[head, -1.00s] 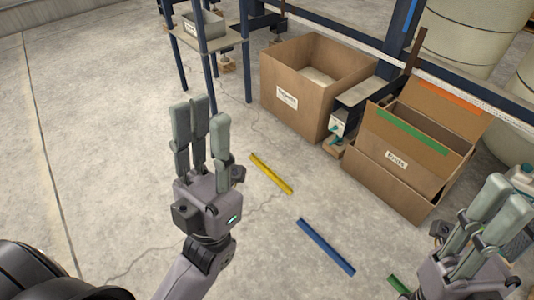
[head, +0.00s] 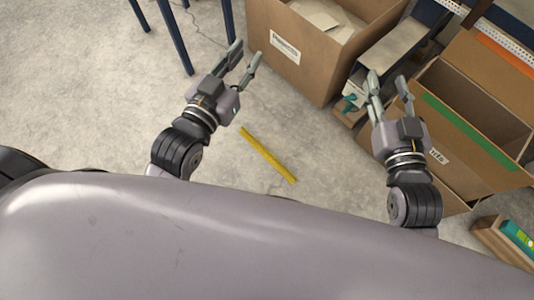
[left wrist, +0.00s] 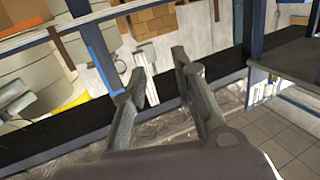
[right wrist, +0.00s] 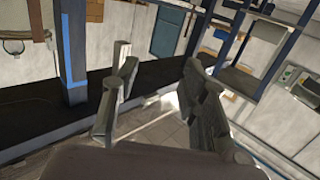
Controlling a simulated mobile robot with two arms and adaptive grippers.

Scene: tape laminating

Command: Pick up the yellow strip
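The yellow strip (head: 268,155) lies on the concrete floor in the head view, below and between my two grippers. My left gripper (head: 246,62) is above and left of the strip, with its fingers apart and nothing between them. The left wrist view shows its open fingers (left wrist: 158,85) pointing at the background. My right gripper (head: 389,88) is to the right of the strip, in front of the boxes, with its fingers apart and empty. Its spread fingers (right wrist: 155,95) also show in the right wrist view. Neither gripper touches the strip.
A large open cardboard box (head: 285,62) stands at the top centre. Another open box with a green stripe (head: 468,135) stands at the right, close to my right gripper. A small box with green items (head: 505,240) is at the lower right. The floor around the strip is clear.

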